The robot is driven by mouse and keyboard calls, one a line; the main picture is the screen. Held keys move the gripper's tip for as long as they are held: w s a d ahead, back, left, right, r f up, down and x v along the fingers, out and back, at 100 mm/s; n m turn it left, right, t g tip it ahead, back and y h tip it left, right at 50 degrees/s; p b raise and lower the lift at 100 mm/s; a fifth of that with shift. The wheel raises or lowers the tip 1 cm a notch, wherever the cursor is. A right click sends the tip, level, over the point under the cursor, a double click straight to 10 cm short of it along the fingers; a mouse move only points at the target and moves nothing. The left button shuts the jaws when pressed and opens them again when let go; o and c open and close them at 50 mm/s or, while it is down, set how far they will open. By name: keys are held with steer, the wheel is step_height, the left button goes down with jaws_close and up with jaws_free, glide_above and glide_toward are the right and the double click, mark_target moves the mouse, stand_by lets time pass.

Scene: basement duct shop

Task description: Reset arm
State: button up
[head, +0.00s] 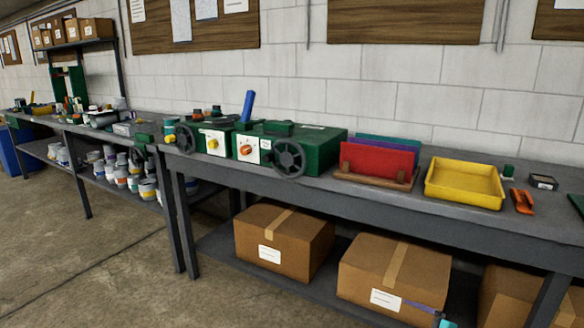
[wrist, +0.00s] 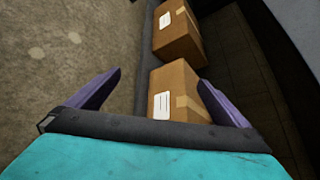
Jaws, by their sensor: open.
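My gripper (wrist: 162,77) is open in the wrist view, its two purple fingers spread apart with nothing between them. Beyond the fingers, and apart from them, are two cardboard boxes on the bench's lower shelf. The nearer box (wrist: 172,90) shows between the fingers and the farther box (wrist: 178,38) above it. In the head view only a bit of my gripper (head: 422,307) shows at the bottom edge, purple and teal, in front of a cardboard box (head: 380,290). Most of my arm is out of view.
The grey bench (head: 380,200) carries green machines (head: 300,142) with handwheels, a holder with coloured panels (head: 376,160), a yellow tray (head: 464,183) and an orange tool (head: 522,201). Another box (head: 283,242) stands on the lower shelf. The concrete floor (head: 90,270) at left is clear.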

steer(key=s+a+f+n+g+p, duration=0.45)
steer(key=s+a+f, duration=0.2)
steer(key=a, duration=0.25)
steer(key=s+a+f+n+g+p, duration=0.45)
steer(key=s+a+f+g, duration=0.2)
steer(key=a, duration=0.35)
steer(key=s+f+n+g+h+p, duration=0.3)
steer(key=s+n+g+h+p, duration=0.3)
steer(key=s, duration=1.5)
steer(key=shift+s+a+n+h+p, duration=0.35)
steer(key=shift+n+p, duration=0.35)
steer(key=shift+n, duration=1.8)
steer(key=shift+c, duration=0.3)
